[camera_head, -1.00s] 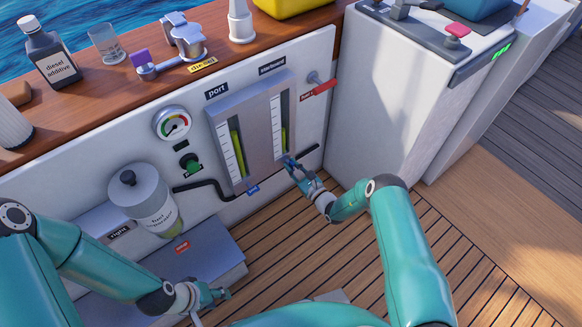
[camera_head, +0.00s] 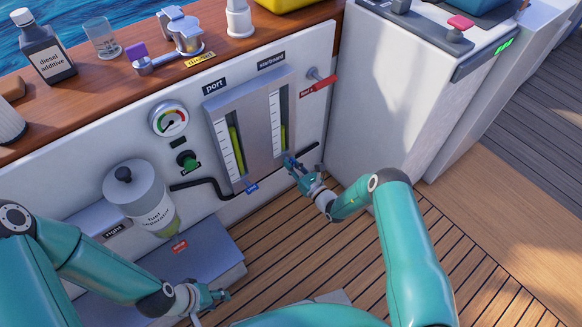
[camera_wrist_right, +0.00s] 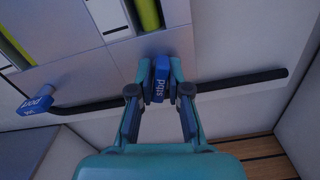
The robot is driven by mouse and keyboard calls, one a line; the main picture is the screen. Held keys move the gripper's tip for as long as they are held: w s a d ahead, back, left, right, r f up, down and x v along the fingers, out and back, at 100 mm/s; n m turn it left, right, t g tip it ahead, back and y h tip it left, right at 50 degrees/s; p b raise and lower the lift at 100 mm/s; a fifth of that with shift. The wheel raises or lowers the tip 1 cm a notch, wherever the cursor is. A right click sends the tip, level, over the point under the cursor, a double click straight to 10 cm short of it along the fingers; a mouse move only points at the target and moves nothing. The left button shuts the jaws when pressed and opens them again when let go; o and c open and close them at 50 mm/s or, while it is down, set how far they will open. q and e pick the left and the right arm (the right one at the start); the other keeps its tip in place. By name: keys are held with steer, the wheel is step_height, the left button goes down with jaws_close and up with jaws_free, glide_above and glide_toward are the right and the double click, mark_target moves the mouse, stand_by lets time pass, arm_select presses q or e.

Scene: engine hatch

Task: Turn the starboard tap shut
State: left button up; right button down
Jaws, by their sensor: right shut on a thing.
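The starboard tap's blue handle, marked "stbd" (camera_wrist_right: 159,88), sits at the foot of the starboard sight gauge (camera_head: 279,125). My right gripper (camera_wrist_right: 160,75) is shut on it, one finger on each side. In the wrist view the handle stands roughly upright between the fingers and crosses the line of the black hose. In the head view my right gripper (camera_head: 289,162) mostly hides the handle. The blue port tap (camera_head: 251,187) is at the foot of the port gauge (camera_head: 232,145). My left gripper (camera_head: 219,295) is low over the deck, away from the taps; its jaw gap is unclear.
The black hose (camera_wrist_right: 243,82) runs along the wall behind the taps. A fuel separator (camera_head: 146,203), a round dial (camera_head: 170,119), a green knob (camera_head: 187,160) and a red lever (camera_head: 319,84) are on the wall. A white cabinet (camera_head: 385,105) stands right of the gauges.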

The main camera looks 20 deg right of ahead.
steer(key=m, duration=0.2)
steer(key=m+b, duration=0.1)
steer(key=shift+f+m, duration=0.2)
steer(key=shift+m, duration=0.2)
steer(key=m+b, duration=0.1)
steer(key=m, duration=0.2)
steer(key=shift+d+m, duration=0.1)
steer(key=shift+m, duration=0.2)
steer(key=m+b, duration=0.2)
steer(key=m, duration=0.4)
steer(key=shift+s, duration=0.1)
steer(key=shift+d, duration=0.1)
steer(key=c, duration=1.2)
jaws_free()
steer(key=shift+c, duration=0.2)
steer(key=shift+o, duration=0.6)
steer(key=v, duration=1.2)
